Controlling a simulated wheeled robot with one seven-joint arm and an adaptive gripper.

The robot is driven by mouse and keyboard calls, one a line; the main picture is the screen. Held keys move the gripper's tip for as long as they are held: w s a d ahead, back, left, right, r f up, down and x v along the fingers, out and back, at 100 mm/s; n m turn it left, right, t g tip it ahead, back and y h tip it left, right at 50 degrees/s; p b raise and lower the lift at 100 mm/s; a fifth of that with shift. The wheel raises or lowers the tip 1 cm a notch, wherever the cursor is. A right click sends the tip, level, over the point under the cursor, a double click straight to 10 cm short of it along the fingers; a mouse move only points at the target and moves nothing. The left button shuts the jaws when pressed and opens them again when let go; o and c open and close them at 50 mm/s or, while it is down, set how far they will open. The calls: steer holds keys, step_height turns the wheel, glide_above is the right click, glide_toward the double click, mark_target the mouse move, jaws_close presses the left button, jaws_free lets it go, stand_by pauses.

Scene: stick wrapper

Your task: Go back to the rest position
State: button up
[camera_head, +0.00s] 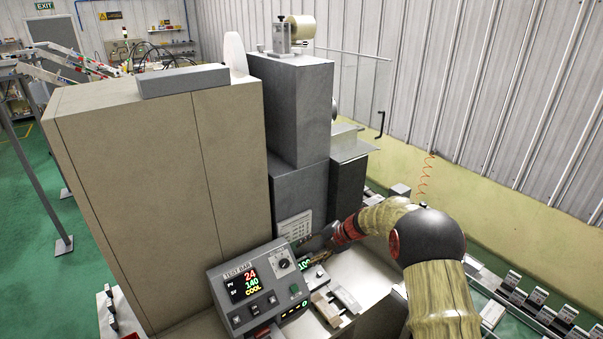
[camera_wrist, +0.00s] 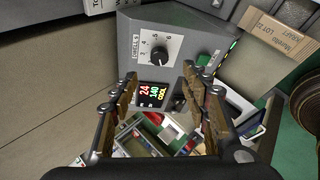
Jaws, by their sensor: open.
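My gripper (camera_wrist: 160,82) is open in the wrist view, with its two worn brown fingers spread apart and nothing visible held between them. It hangs over the grey control box (camera_wrist: 190,35), whose knob and lit display show between and beyond the fingers. In the head view my gripper (camera_head: 318,254) is small and partly hidden beside the machine, just right of the control box (camera_head: 238,272). My arm reaches in from the lower right, bent at its dark elbow. The display (camera_head: 246,284) reads 24, 140 and COOL.
A tall beige cabinet (camera_head: 150,190) and a grey machine column (camera_head: 295,110) stand left of and behind my gripper. Small blocks (camera_head: 345,299) lie on the pale work surface. A brown carton (camera_wrist: 275,40) shows at upper right in the wrist view. Labelled boxes (camera_head: 540,296) line the right.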

steer(key=w+d+m+t+h, duration=0.5)
steer(key=w+d+m, duration=0.1)
steer(key=d+m, duration=0.35)
steer(key=s+d+r+m+g+h+b, duration=0.1)
steer(key=s+d+r+m+h+b, duration=0.15)
steer(key=s+d+m, duration=0.35)
steer(key=s+d+r+m+h+b, duration=0.2)
steer(key=s+d+m+h, duration=0.2)
steer(key=s+d, duration=0.3)
steer(key=s+r+m+g+b, duration=0.1)
steer(key=s+m+g+b, duration=0.4)
steer(key=s, duration=1.5)
steer(key=s+a+m+t+y+b, duration=0.1)
steer(key=s+a+b, duration=0.1)
steer(key=s+b, duration=0.2)
steer(key=s+a+f+m+t+y+b, duration=0.1)
steer(key=s+a+m+b, duration=0.1)
steer(key=s, duration=0.8)
steer(key=s+a+m+t+y+b, duration=0.1)
steer(key=s+a+b, duration=0.2)
steer(key=s+b, duration=0.2)
steer(key=s, duration=0.2)
steer(key=shift+s+a+f+m+b, duration=0.25)
steer(key=shift+s+f+m+b, duration=0.05)
steer(key=shift+f+m+b, duration=0.1)
steer(key=shift+w+y, duration=0.1)
steer(key=shift+y, duration=0.15)
